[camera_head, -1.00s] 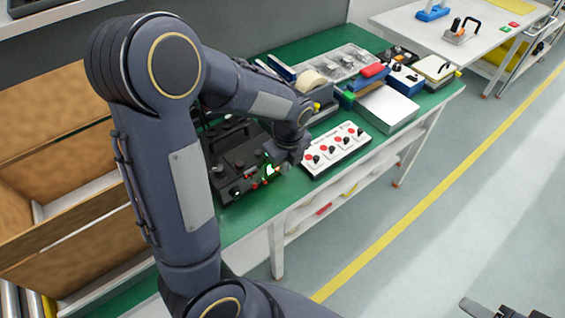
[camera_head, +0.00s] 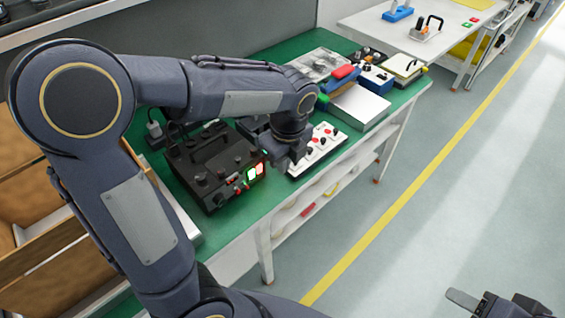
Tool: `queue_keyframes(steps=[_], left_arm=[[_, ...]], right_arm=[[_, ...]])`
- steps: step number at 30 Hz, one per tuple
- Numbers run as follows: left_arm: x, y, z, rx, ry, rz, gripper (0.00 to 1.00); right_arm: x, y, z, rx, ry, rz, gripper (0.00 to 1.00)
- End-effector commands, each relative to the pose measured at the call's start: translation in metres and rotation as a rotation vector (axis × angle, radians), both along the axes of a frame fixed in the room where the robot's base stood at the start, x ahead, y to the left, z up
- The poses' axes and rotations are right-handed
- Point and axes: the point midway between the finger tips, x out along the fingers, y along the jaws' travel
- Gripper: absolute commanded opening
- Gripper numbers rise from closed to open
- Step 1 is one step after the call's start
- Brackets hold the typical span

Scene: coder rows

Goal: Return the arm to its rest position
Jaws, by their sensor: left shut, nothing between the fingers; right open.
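My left arm (camera_head: 235,92) comes in from the left and reaches over the green workbench (camera_head: 237,218). My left gripper (camera_head: 284,160) is at the arm's end, above the bench between a black device and a white panel; its fingers are small and dark here, shut with nothing visible between them. The black device (camera_head: 200,165) has knobs and lit red and green buttons at its right side. The white panel (camera_head: 325,143) carries red and black knobs, and the gripper hides its left part. My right gripper (camera_head: 480,303) shows at the bottom right edge, open and empty, away from the bench.
Behind the panel stand a silver box (camera_head: 360,106), a blue box (camera_head: 376,78) and other items. A white table (camera_head: 385,30) is at the back right. Brown bins (camera_head: 30,180) stand at the left. The floor (camera_head: 440,200) is clear to the right.

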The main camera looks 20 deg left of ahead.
Motion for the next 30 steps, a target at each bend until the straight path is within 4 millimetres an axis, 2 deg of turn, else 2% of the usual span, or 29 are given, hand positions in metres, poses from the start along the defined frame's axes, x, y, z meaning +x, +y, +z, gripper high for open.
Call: queue_keyframes(steps=[10, 14, 17, 21, 27, 30], left_arm=[[-0.001, 0.001, 0.001, -0.005, -0.002, 0.012, 0.00], [-0.016, 0.008, 0.014, -0.069, -0.031, 0.174, 0.00], [-0.042, 0.016, 0.032, -0.181, -0.069, 0.461, 0.00], [-0.090, 0.022, 0.057, -0.382, -0.099, 0.982, 0.00], [-0.139, 0.017, 0.073, -0.628, -0.077, 1.607, 0.00], [-0.154, 0.013, 0.075, -0.721, -0.052, 1.829, 0.00]], right_arm=[[0.000, 0.000, 0.000, 0.000, 0.000, 0.000, 0.49], [0.000, 0.000, 0.005, 0.000, 0.000, 0.000, 0.49], [0.000, 0.000, 0.012, 0.000, 0.000, 0.000, 0.49], [0.000, 0.000, 0.023, 0.000, 0.000, 0.000, 0.49], [0.000, 0.000, 0.034, 0.000, 0.000, 0.000, 0.49], [0.000, 0.000, 0.038, 0.000, 0.000, 0.000, 0.49]])
